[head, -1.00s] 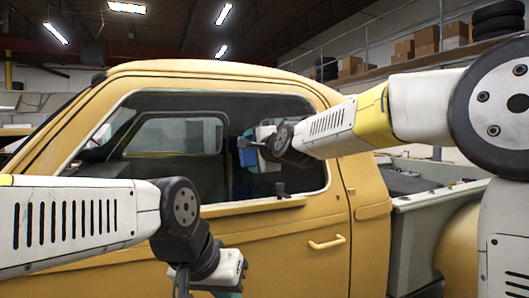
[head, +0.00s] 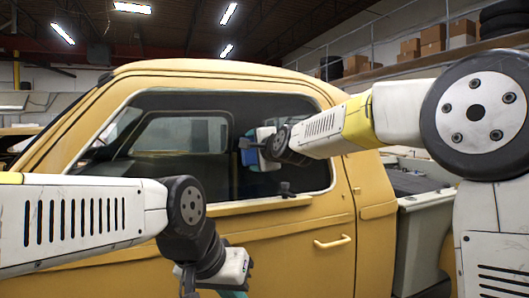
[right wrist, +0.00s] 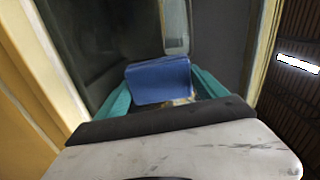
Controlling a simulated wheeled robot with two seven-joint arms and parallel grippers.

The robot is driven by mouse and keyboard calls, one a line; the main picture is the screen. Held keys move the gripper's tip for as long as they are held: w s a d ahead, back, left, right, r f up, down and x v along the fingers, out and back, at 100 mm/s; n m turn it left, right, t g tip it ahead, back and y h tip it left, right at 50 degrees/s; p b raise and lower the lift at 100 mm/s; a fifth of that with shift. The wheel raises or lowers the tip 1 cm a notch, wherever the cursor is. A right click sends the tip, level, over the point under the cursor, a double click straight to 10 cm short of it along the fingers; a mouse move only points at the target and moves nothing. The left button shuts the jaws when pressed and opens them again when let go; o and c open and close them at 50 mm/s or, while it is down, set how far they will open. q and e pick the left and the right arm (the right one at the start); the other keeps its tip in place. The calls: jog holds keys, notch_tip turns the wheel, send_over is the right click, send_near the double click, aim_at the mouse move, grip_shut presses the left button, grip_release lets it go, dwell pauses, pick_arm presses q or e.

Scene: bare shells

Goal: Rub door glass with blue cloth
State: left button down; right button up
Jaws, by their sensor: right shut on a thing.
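The door glass (head: 180,170) is the dark side window of a yellow pickup truck. The blue cloth (head: 249,157) shows small at the glass's right part in the head view. It shows larger in the right wrist view (right wrist: 158,80), between two teal fingers. My right gripper (head: 247,150) is shut on the cloth in front of the glass. Whether the cloth touches the glass I cannot tell. My left gripper (head: 215,288) hangs low in front of the door, partly cut off by the bottom edge. Its fingertips are hidden.
The yellow door (head: 290,250) has a handle (head: 332,242) below the window. A ledge (head: 255,206) runs along the window's lower edge. The truck bed (head: 425,200) lies to the right. Shelves with boxes (head: 433,40) and tyres are behind.

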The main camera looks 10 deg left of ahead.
aim_at(253, 140)
jog(key=shift+x, duration=1)
jog(key=shift+w+d, duration=2.8)
jog(key=shift+d, duration=1.6)
jog(key=shift+s+a+r, duration=0.25)
jog(key=shift+s+a, duration=0.7)
jog(key=shift+a, duration=0.5)
jog(key=shift+s+a+r, duration=0.25)
jog(key=shift+s+a, duration=0.7)
jog(key=shift+a, duration=0.55)
jog(key=shift+s+a+r, duration=0.25)
jog(key=shift+s+a, duration=0.75)
jog(key=shift+a, duration=0.45)
jog(key=shift+w+a+r, duration=0.1)
jog(key=shift+w+r, duration=0.05)
jog(key=shift+r, duration=0.65)
jog(key=w+d, duration=0.6)
jog(key=d, duration=0.2)
jog(key=shift+d, duration=0.4)
